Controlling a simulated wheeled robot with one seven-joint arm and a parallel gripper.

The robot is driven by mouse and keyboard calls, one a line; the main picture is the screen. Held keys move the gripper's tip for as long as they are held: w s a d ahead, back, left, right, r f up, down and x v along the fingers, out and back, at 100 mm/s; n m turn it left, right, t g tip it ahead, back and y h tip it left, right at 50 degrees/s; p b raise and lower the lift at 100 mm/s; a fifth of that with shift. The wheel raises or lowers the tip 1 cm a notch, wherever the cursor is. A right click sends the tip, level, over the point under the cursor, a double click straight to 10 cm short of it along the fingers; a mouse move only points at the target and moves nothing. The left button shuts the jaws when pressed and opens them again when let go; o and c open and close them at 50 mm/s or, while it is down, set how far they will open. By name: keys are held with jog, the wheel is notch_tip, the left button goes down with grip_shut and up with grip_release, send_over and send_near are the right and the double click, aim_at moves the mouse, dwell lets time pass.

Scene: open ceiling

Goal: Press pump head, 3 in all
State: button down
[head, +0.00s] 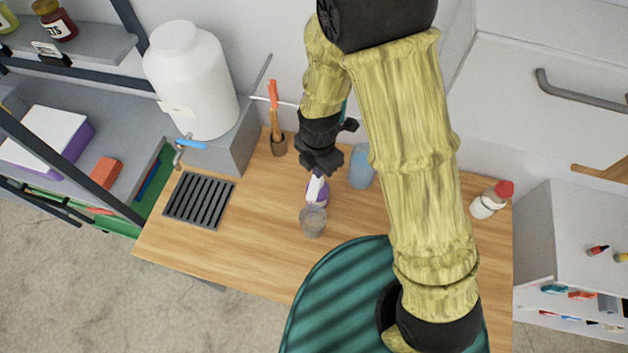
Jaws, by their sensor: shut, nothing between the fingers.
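A small bottle with a purple body and a white pump head (317,187) stands on the wooden table. My gripper (321,172) is directly above the pump head, pointing down, with its fingers shut and nothing between them. The fingertips are at or very close to the top of the pump head; I cannot tell whether they touch. A grey cup (313,221) stands just in front of the bottle. The gripper partly hides the top of the bottle.
A translucent blue cup (361,167) stands right of the gripper. Behind are a holder with an orange-handled tool (278,143) and a large white tank (192,82). A dark drain grate (199,200) lies left. The table's left front is clear.

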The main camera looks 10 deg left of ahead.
jog(key=shift+f, duration=0.3)
jog(key=shift+r+p, duration=1.4)
jog(key=shift+r, duration=0.45)
jog(key=shift+f, duration=0.2)
jog(key=shift+f+b, duration=1.25)
jog(key=shift+f, duration=0.4)
jog(key=shift+r, duration=0.1)
jog(key=shift+r+p, duration=1.3)
jog(key=shift+r, duration=0.4)
